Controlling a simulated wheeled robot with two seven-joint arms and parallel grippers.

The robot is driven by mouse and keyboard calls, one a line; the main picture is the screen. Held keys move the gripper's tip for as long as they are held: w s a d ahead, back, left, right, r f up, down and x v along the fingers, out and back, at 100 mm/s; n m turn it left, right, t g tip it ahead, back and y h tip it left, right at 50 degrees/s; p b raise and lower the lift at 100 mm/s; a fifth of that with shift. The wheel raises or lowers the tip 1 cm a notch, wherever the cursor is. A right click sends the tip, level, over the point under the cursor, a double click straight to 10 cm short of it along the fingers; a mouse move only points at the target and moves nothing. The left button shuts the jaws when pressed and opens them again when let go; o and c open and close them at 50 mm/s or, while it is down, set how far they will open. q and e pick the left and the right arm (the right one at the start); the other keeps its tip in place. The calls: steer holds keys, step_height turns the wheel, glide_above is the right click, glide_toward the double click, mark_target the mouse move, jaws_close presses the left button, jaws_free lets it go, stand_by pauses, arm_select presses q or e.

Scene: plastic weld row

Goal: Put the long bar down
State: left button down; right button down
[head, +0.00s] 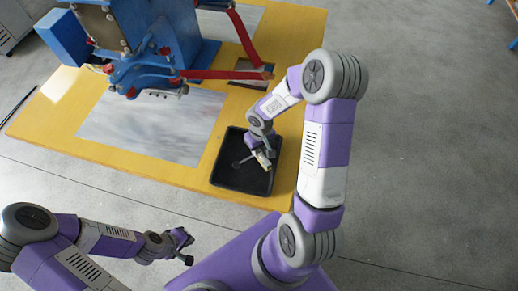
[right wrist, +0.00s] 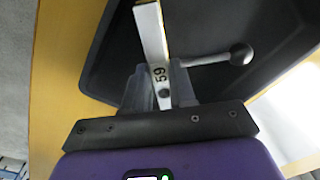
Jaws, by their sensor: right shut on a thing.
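The long bar, a pale flat bar with dark marks like "59" (right wrist: 150,35), stands between the fingers of my right gripper (right wrist: 162,88) in the right wrist view. In the head view the bar (head: 264,160) shows as a short pale piece under my right gripper (head: 258,150), over the black tray (head: 232,181). My right gripper is shut on it. Whether the bar touches the tray floor I cannot tell. My left gripper (head: 184,248) is empty, its fingers apart, in front of the table.
A grey rod with a ball end (right wrist: 238,54) lies beside the bar over the tray; whether they are joined is unclear. The yellow table (head: 150,170) carries a blue machine (head: 165,40) with red arms and a grey plate (head: 150,125). A square opening (head: 252,74) lies behind the tray.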

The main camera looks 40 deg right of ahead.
steer(key=shift+f, duration=0.15)
steer(key=c, duration=0.9)
jaws_free()
steer(key=shift+r, duration=0.2)
steer(key=shift+d+r+p, duration=0.2)
steer(key=shift+r+p, duration=1.5)
steer(key=shift+r, duration=4.25)
